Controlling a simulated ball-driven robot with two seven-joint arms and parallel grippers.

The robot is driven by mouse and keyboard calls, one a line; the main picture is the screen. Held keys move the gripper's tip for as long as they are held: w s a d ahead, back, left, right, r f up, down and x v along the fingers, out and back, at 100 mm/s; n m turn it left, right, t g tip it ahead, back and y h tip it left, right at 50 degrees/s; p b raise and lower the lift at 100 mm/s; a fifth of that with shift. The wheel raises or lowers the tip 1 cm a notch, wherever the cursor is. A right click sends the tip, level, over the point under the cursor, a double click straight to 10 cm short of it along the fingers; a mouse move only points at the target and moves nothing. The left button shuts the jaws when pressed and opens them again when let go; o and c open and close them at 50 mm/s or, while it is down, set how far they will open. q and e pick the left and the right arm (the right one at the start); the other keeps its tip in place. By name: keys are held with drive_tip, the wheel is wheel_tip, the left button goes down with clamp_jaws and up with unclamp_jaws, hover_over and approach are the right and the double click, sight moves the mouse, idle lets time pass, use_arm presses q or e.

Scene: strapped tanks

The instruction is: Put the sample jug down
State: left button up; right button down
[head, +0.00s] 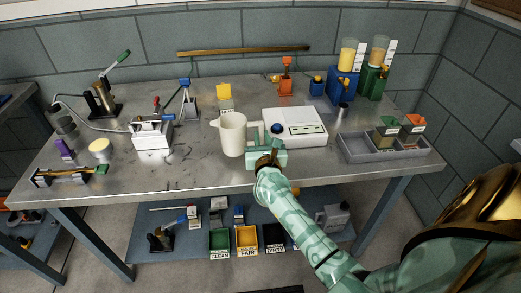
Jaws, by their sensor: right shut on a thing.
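The sample jug (232,136) is a cream-white jug with its spout to the left and its handle to the right. It is upright over the front middle of the metal workbench (205,178). My right gripper (262,151) is at its right side, shut on the handle, with the fingers partly hidden. I cannot tell whether the jug's base touches the bench top. My left gripper is not in view.
A white scale-like device (296,127) stands close behind and right of the gripper. A grey divided tray (372,147) is at the right. A white machine (151,134) stands to the left. The bench front between them is mostly clear.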

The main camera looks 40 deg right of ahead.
wheel_tip(320, 180, down, 4)
drive_tip(key=shift+r+b, duration=0.2)
drive_tip(key=shift+b, duration=0.75)
drive_tip(key=shift+w+r, duration=0.1)
drive_tip(key=shift+r, duration=0.1)
drive_tip(key=shift+f, duration=0.1)
drive_tip(key=c, duration=1.4)
unclamp_jaws()
drive_tip(key=shift+f, duration=0.1)
drive_tip(key=shift+o, duration=0.2)
drive_tip(key=shift+r, duration=0.3)
drive_tip(key=p+v, duration=0.1)
drive_tip(key=v, duration=1.1)
